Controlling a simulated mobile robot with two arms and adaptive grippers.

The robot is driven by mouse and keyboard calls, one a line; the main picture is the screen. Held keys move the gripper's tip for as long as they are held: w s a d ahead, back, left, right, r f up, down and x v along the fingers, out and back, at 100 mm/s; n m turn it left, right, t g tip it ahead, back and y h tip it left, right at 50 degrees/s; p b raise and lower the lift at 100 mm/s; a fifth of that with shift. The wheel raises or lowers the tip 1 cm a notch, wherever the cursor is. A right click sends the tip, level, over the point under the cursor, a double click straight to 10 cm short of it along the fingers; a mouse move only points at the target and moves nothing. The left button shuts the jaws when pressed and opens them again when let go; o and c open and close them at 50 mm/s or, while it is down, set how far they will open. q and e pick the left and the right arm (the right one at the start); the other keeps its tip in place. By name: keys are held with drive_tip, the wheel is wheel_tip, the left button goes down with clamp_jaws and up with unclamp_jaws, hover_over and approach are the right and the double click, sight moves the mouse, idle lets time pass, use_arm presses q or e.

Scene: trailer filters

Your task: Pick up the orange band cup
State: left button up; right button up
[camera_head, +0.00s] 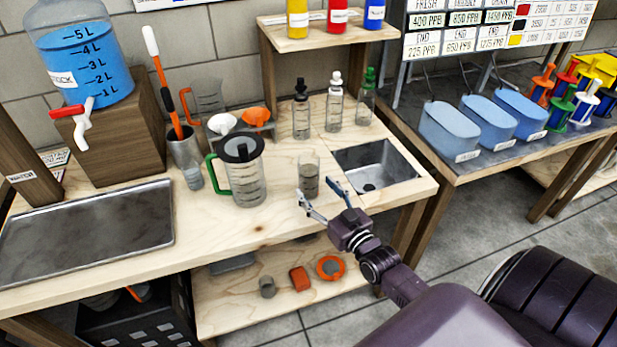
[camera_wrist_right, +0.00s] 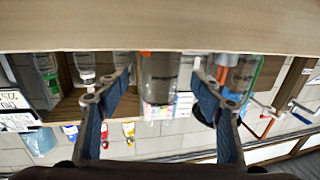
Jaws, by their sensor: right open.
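A clear cup (camera_head: 309,178) stands upright on the wooden bench, to the right of the clear pitcher (camera_head: 243,178). Its band colour is not clear in the head view. In the right wrist view, which is upside down, the clear cup (camera_wrist_right: 159,82) shows between the fingers, with a bit of orange near its base. I cannot tell whether that orange is on it. My right gripper (camera_head: 316,188) is open and empty at the bench's front side, close in front of the cup. Its blue-padded fingers also show spread in the wrist view (camera_wrist_right: 161,92). My left gripper is out of view.
The pitcher has a green handle and dark lid. A metal sink (camera_head: 375,172) lies right of the cup. Dropper bottles (camera_head: 302,118) and orange and white funnels (camera_head: 256,117) stand behind. A metal tray (camera_head: 85,230) lies left. The bench front between tray and gripper is clear.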

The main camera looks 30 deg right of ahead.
sight(314, 186)
drive_tip(key=w, duration=0.4)
drive_tip(key=shift+w, duration=0.2)
drive_tip(key=c, duration=0.7)
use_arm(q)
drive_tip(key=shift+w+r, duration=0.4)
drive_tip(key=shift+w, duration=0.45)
use_arm(e)
drive_tip(key=c, duration=0.8)
